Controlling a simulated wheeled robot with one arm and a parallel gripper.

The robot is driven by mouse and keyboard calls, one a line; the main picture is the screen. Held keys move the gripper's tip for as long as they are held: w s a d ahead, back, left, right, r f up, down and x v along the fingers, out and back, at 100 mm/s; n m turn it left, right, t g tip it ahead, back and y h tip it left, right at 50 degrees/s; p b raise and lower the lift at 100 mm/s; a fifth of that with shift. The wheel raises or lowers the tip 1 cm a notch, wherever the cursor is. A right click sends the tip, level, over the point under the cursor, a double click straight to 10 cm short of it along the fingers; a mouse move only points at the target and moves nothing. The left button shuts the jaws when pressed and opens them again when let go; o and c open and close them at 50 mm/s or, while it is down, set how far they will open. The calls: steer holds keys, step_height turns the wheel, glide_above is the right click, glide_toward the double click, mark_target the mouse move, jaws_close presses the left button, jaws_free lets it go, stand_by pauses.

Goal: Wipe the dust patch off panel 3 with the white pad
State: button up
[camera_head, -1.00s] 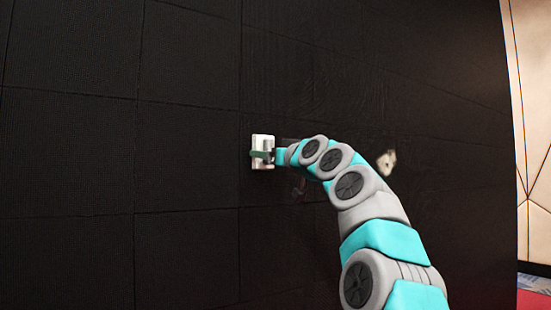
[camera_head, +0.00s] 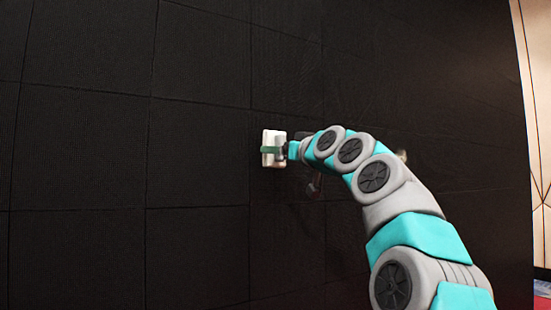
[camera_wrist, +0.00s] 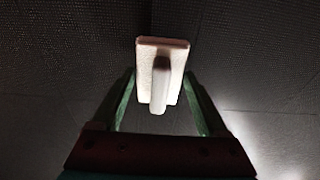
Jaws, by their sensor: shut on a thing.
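The white pad (camera_head: 268,158) is at the dark video wall, left of the arm in the head view. My gripper (camera_head: 275,150) is shut on it, with a green finger across the pad. In the wrist view the pad (camera_wrist: 148,85) shows as a pale plate with a raised handle, between the green fingers of my gripper (camera_wrist: 160,75). I cannot tell whether the pad touches the wall. A small pale patch (camera_head: 402,155), probably the dust, shows on the wall to the right, mostly hidden behind my arm. No panel numbers are readable.
The video wall (camera_head: 90,150) is made of black square panels with thin seams and fills most of the head view. A beige padded wall (camera_head: 538,100) stands at the right edge, with a little red floor below it. The wall left of the pad is bare.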

steer(key=shift+b+v, duration=0.4)
steer(key=shift+v, duration=0.75)
steer(key=shift+r, duration=0.2)
steer(key=b+v, duration=0.1)
steer(key=v, duration=0.2)
steer(key=shift+r+b, duration=0.15)
steer(key=shift+b, duration=0.15)
